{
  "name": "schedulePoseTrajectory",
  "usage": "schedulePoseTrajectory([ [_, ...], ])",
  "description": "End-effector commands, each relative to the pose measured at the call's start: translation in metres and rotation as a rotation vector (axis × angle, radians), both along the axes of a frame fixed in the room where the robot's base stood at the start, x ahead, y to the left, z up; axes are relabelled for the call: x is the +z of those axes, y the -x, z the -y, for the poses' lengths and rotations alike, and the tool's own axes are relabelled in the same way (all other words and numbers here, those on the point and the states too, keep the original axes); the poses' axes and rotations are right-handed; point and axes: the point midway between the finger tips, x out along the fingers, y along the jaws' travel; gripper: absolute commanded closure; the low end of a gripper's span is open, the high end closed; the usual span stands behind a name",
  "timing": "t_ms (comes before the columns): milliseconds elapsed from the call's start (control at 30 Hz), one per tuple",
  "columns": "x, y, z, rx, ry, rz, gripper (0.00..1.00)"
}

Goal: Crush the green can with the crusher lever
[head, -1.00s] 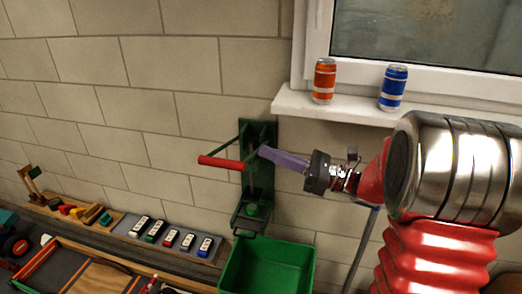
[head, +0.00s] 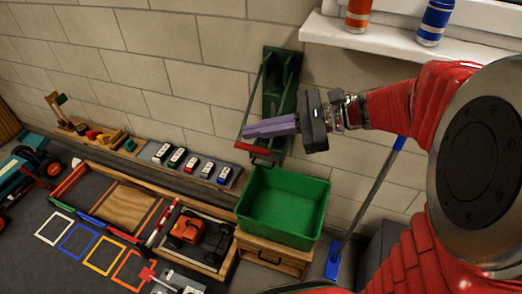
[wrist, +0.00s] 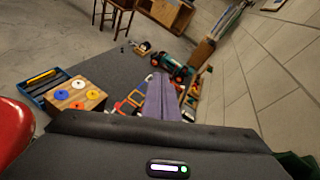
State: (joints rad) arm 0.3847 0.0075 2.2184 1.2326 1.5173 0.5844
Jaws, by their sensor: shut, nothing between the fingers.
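The green can crusher (head: 281,80) is mounted on the block wall. Its lever slants down to the left and its red handle (head: 250,147) is low, near the crusher's bottom. My gripper (head: 245,131) has its purple fingers shut and empty, pointing left just above the red handle; I cannot tell whether they touch it. The fingers also show in the wrist view (wrist: 162,98), pressed together. I cannot make out the green can now; the handle and my gripper cover the lower crusher.
A green bin (head: 283,208) stands below the crusher on a wooden drawer box (head: 262,256). An orange can (head: 357,14) and a blue can (head: 434,22) stand on the window sill (head: 400,40). A blue-handled pole (head: 372,195) leans at the right.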

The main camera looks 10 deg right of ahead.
Motion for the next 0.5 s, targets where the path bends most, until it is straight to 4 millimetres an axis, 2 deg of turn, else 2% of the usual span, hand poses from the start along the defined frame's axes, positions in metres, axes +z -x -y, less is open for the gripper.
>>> schedulePoseTrajectory([
  [100,-0.014,0.031,-0.013,0.098,0.177,0.085,1.0],
  [233,-0.032,0.061,-0.015,0.207,0.368,0.188,1.0],
  [500,-0.059,0.108,0.006,0.443,0.753,0.435,1.0],
])
